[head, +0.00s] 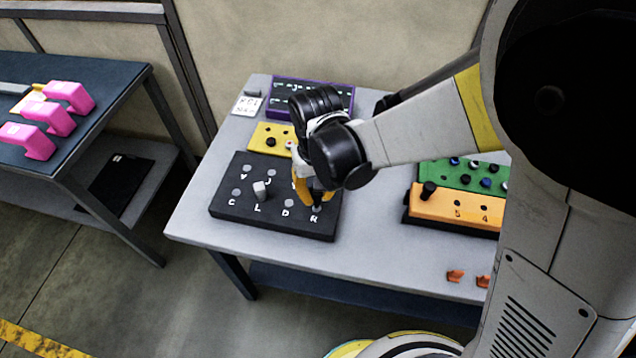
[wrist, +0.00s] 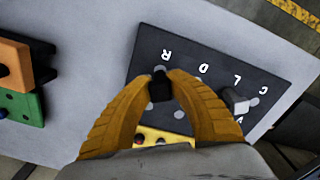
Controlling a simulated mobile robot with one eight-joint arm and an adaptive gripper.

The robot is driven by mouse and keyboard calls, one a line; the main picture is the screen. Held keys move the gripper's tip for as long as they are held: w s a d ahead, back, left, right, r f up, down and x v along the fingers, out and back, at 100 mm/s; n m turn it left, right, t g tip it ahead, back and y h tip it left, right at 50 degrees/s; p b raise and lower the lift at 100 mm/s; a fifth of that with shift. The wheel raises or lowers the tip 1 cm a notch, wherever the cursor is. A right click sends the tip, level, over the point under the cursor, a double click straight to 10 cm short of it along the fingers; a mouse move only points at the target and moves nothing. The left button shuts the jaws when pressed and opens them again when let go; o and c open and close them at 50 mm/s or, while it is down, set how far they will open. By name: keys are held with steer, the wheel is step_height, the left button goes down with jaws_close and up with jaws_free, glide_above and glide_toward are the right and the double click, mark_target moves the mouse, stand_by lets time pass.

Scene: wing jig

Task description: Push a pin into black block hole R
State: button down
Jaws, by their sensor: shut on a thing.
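The black block (head: 228,203) lies on the grey table with lettered holes, and it also fills much of the wrist view (wrist: 148,48). The letter R (head: 314,218) is at its near right corner; it shows upside down in the wrist view (wrist: 166,55). My gripper (head: 317,197) has its orange fingers shut on a black pin (wrist: 160,88). In the wrist view the pin's end overlaps the edge of the grey hole beside R (wrist: 158,69). Whether the tip has entered the hole is hidden. A light grey pin (head: 261,190) stands in the block near L.
A yellow block (head: 262,137) and a purple-framed panel (head: 345,97) lie behind the black block. Orange (head: 440,208) and green (head: 440,172) blocks with pins stand to the right. Small orange pieces (head: 455,275) lie at the front. The table (head: 200,215) is clear left of the black block.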

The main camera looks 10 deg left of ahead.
steer(key=shift+f+b, duration=1.2)
steer(key=shift+f, duration=0.25)
steer(key=c, duration=1.3)
jaws_free()
steer(key=shift+o, duration=0.2)
steer(key=shift+r, duration=0.15)
step_height(320, 180, up, 12)
steer(key=shift+f, duration=0.1)
step_height(320, 180, up, 7)
steer(key=p, duration=0.5)
